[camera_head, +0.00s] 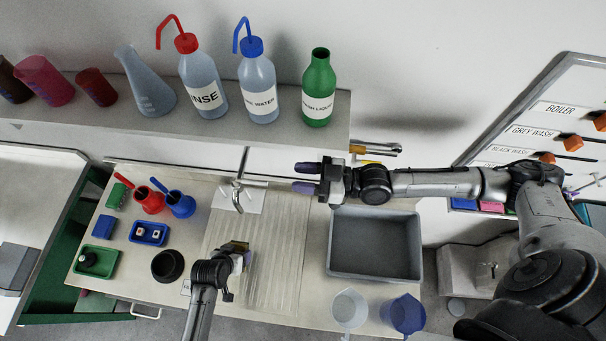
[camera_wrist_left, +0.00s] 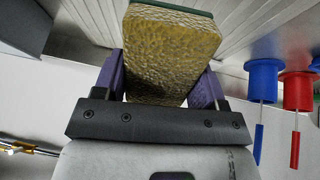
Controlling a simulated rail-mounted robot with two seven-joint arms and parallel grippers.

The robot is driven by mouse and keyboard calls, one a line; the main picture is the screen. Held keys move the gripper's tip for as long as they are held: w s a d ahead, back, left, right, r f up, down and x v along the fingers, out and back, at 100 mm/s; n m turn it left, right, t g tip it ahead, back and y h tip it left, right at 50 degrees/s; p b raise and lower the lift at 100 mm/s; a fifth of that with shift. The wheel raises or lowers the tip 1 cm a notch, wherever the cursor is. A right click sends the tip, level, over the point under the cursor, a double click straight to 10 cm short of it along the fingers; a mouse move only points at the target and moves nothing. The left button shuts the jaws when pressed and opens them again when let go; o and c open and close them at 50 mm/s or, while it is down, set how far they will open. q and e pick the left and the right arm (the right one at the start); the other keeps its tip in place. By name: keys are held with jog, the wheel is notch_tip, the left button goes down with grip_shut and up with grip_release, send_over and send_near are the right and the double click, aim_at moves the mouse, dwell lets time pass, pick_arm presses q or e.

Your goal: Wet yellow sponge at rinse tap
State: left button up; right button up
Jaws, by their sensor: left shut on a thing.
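The yellow sponge (camera_head: 235,247) has a green layer on one side. In the left wrist view the sponge (camera_wrist_left: 172,52) looks dull, mottled yellow and stands between two purple fingers. My left gripper (camera_head: 239,256) is shut on it, in front of the rinse tap and over the ridged drainboard. The rinse tap (camera_head: 238,190) is a chrome spout on a pale plate. The sponge is nearer the front than the spout and appears apart from it. No water stream can be made out. My right gripper (camera_head: 306,178) is right of the tap, fingers apart and empty.
A grey basin (camera_head: 374,272) lies right of the ridged drainboard (camera_head: 280,270). Red (camera_head: 150,200) and blue (camera_head: 181,205) cups and a dark bowl (camera_head: 168,265) stand to the left. The shelf (camera_head: 225,128) with bottles overhangs the back. Two jugs stand at the front right.

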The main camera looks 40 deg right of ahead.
dwell(0.3)
pick_arm(q)
jog(key=shift+p+v, duration=0.85)
jog(key=shift+p, duration=0.1)
jog(key=a+r+p, duration=0.1)
jog(key=s+a+p, duration=0.1)
jog(key=p, duration=0.1)
jog(key=shift+s+a+r, duration=0.15)
jog(key=shift+s+r, duration=0.05)
jog(key=shift+r, duration=0.2)
jog(key=shift+s+a+r+p, duration=0.25)
jog(key=shift+a+p, duration=0.15)
jog(key=shift+s+a+r+p, duration=0.2)
jog(key=shift+a+p, duration=0.15)
jog(key=shift+a, duration=0.05)
jog(key=shift+r, duration=0.15)
